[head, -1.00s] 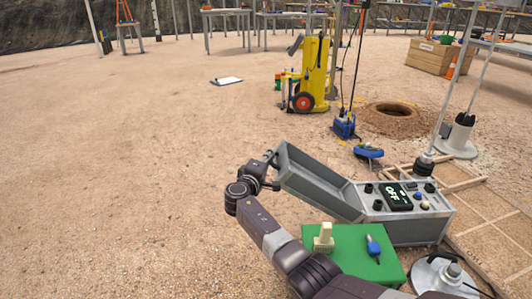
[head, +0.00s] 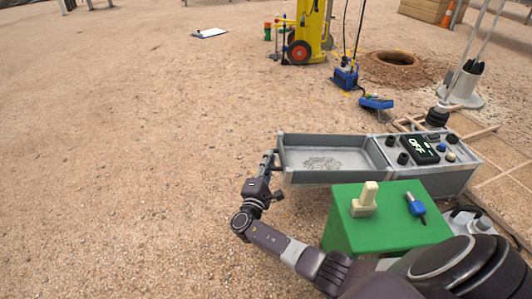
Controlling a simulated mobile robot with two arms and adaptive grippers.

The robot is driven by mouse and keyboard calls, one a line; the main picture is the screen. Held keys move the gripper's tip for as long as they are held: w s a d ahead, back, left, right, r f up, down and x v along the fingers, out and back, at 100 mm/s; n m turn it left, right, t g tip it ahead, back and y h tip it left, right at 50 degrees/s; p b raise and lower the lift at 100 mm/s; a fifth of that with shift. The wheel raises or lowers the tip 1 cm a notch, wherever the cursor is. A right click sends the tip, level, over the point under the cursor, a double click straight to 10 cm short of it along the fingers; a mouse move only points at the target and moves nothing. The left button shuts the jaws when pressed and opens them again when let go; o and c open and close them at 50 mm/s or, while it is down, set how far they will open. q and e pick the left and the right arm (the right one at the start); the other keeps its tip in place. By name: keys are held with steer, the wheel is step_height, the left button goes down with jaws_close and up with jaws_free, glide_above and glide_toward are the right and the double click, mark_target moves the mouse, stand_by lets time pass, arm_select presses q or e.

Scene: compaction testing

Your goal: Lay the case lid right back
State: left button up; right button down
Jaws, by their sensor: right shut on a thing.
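The grey case (head: 440,178) stands at the right of the head view, with a control panel whose display (head: 419,149) reads "OFF". Its lid (head: 335,177) is swung out to the left of the case and lies about level, its hollow inner side facing up. My right gripper (head: 271,165) is shut on the lid's far left edge, reaching in from the near side. Its fingertips are small and partly hidden by the lid edge. My left gripper is not in view.
A green box (head: 365,236) with a beige stamp-like block (head: 365,200) and a blue-handled item (head: 416,206) stands just in front of the case. A blue device (head: 375,103) lies behind.

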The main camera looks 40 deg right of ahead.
steer(key=c, duration=2.2)
jaws_free()
steer(key=shift+s+d+r, duration=0.1)
steer(key=shift+d+r, duration=0.1)
steer(key=shift+c, duration=0.2)
steer(key=shift+s+a, duration=0.1)
steer(key=shift+a, duration=0.1)
steer(key=v, duration=0.7)
steer(key=shift+a+f, duration=0.1)
steer(key=shift+f, duration=0.05)
